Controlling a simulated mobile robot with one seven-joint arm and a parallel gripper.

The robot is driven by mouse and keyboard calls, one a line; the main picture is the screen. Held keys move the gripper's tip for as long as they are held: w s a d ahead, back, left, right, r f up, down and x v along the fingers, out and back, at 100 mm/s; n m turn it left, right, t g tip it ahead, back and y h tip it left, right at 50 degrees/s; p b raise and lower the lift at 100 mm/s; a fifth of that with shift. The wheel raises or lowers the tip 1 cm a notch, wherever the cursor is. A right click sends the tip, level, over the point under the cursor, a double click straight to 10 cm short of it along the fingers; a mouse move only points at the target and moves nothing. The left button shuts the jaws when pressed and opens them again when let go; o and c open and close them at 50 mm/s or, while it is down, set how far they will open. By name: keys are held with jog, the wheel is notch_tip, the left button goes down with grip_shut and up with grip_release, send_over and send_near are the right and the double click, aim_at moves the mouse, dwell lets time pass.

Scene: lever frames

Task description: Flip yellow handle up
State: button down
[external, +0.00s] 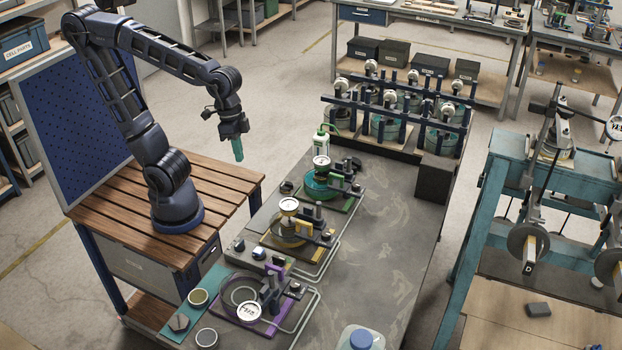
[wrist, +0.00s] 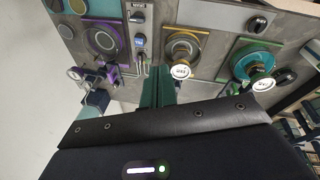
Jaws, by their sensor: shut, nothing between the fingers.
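The yellow-framed lever unit (external: 290,237) is the middle one of three on the grey bench, with a round dial and a yellow part beside it. In the wrist view the yellow unit (wrist: 184,50) is right of centre, with a white dial at its lower edge. I cannot clearly tell its handle's angle. My gripper (external: 238,150) has green fingers pointing down, held in the air left of and above the bench, well apart from the yellow unit. In the wrist view my gripper (wrist: 157,88) looks shut and empty, below and left of the yellow unit.
A purple unit (external: 240,305) stands nearer the camera and a green unit (external: 326,187) farther back. A white bottle (external: 322,142) stands behind the green one. Metal rails edge the units. The bench's right part (external: 375,240) is mostly clear.

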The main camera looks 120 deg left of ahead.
jog(key=w+a+f+n+g+h, duration=0.1)
jog(key=w+f+n+g+h, duration=0.2)
jog(key=w, duration=0.6)
jog(key=n+h, duration=0.3)
jog(key=n, duration=0.4)
send_near(318, 227)
notch_tip(318, 227, up, 2)
jog(key=s+d, duration=0.2)
jog(key=w+a+f+n+h, duration=0.2)
jog(key=w+a+f+n, duration=0.2)
jog(key=w+f, duration=0.3)
notch_tip(318, 227, down, 3)
jog(key=shift+w+a+r+n+t+h, duration=0.15)
jog(key=shift+w+a+n+t+h, duration=0.2)
jog(key=shift+a, duration=0.55)
jog(key=x, duration=0.9)
jog(key=shift+s+d+f, duration=0.1)
jog(key=shift+d+f, duration=0.15)
notch_tip(318, 227, up, 2)
jog(key=shift+d+r, duration=0.1)
jog(key=shift+r, duration=0.85)
jog(key=shift+r, duration=0.1)
